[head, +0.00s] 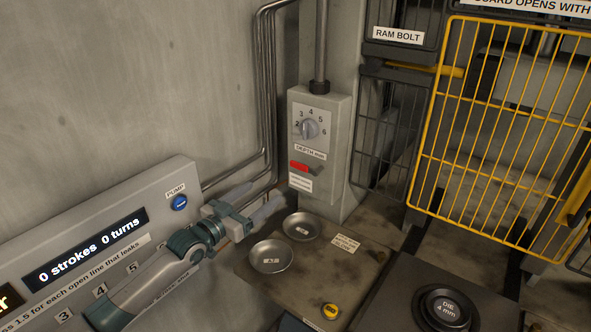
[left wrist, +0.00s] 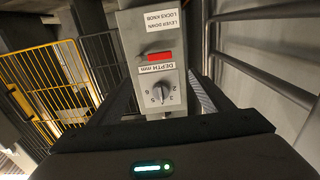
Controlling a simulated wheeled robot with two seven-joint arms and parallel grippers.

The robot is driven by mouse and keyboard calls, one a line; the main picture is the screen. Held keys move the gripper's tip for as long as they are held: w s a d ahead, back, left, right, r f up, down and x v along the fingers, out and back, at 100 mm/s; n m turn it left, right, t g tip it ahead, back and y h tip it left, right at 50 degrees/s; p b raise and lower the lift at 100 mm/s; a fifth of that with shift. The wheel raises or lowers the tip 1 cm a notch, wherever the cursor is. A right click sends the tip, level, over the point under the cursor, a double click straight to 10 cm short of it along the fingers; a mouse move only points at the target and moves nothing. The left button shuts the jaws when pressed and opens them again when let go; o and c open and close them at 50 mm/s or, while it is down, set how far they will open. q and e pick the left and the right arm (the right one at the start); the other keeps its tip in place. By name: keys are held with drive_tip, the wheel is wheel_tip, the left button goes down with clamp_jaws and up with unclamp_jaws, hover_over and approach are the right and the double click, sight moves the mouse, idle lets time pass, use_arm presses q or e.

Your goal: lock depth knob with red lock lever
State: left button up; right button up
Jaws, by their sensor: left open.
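The depth knob (head: 309,129) is a grey dial with numbers around it on the front of a grey box (head: 340,140). The red lock lever (head: 299,166) lies roughly level below the knob, above a small label. My left gripper (head: 265,197) is open and empty, left of and below the box, apart from it. In the left wrist view the box is upside down, with the knob (left wrist: 162,91) and red lever (left wrist: 160,57) ahead of the gripper. A label there reads "lever down locks knob". The knob's exact setting is too small to tell. My right gripper is not in view.
Two metal dishes (head: 271,257) sit on the worn bench below the box. A yellow button (head: 330,311) and a black die (head: 445,306) are nearer. A yellow wire guard (head: 500,140) stands right. A panel with a blue pump knob (head: 180,203) is left; pipes run behind.

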use_arm(q)
drive_tip(key=b, duration=0.1)
approach(298, 167)
drive_tip(key=b+x, duration=0.6)
drive_tip(key=shift+d+f, duration=0.1)
drive_tip(key=shift+f, duration=0.1)
drive_tip(key=shift+b+x, duration=0.85)
drive_tip(key=shift+b, duration=0.4)
drive_tip(key=shift+w+d+r+b, duration=0.25)
drive_tip(key=shift+w+b, duration=0.1)
drive_tip(key=shift+w, duration=0.05)
drive_tip(key=shift+c, duration=0.3)
